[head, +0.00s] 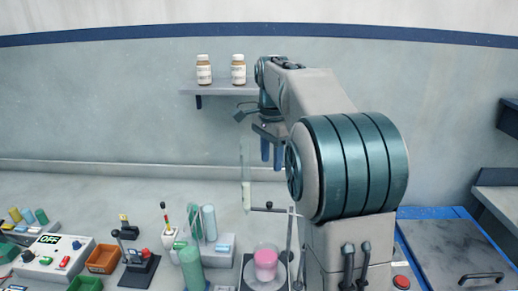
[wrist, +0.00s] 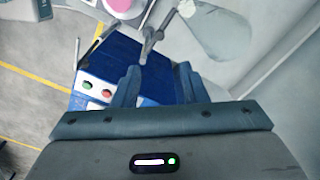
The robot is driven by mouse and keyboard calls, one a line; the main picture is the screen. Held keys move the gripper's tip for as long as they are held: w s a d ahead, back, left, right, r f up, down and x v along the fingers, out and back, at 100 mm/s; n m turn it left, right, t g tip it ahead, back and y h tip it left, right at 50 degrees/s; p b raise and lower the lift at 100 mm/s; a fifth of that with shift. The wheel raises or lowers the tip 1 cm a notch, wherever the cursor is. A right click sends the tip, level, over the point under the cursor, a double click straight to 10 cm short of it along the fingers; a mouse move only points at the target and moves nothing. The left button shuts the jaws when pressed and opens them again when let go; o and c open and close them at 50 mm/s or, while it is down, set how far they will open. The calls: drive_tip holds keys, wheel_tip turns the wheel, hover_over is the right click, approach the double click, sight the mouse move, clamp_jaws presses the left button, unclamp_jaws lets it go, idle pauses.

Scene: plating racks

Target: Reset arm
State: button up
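My gripper (head: 271,160) hangs from my raised arm in front of the back wall, below and right of the wall shelf. Its two blue fingers point down. The wrist view shows my gripper (wrist: 157,78) with its fingers apart and nothing held between them. Beyond the fingers in that view is a blue and white box with a green and a red button (wrist: 97,88). My large arm links hide part of the bench and wall behind them.
The shelf (head: 217,91) holds two labelled bottles (head: 204,70) (head: 238,70). The bench carries a pink container (head: 265,262) on a stand, green cylinders (head: 191,268), an orange bin (head: 103,259) and an "OFF" control box (head: 52,257). A blue-edged metal surface (head: 450,250) lies right.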

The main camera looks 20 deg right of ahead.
drive_tip(key=s+a+f+n+t, duration=0.1)
drive_tip(key=s+f+n, duration=0.2)
drive_tip(key=s+n, duration=0.2)
drive_tip(key=s+a+f+n+t, duration=0.1)
drive_tip(key=s+f+n, duration=0.3)
drive_tip(key=s, duration=0.7)
drive_tip(key=s+a+f+n+t, duration=0.1)
drive_tip(key=s+a+f+n, duration=0.2)
drive_tip(key=s, duration=0.5)
drive_tip(key=f+n, duration=0.1)
drive_tip(key=n, duration=0.1)
drive_tip(key=shift+s+a+n+t, duration=0.15)
drive_tip(key=shift+s+n+t, duration=0.15)
drive_tip(key=shift+s+n, duration=0.1)
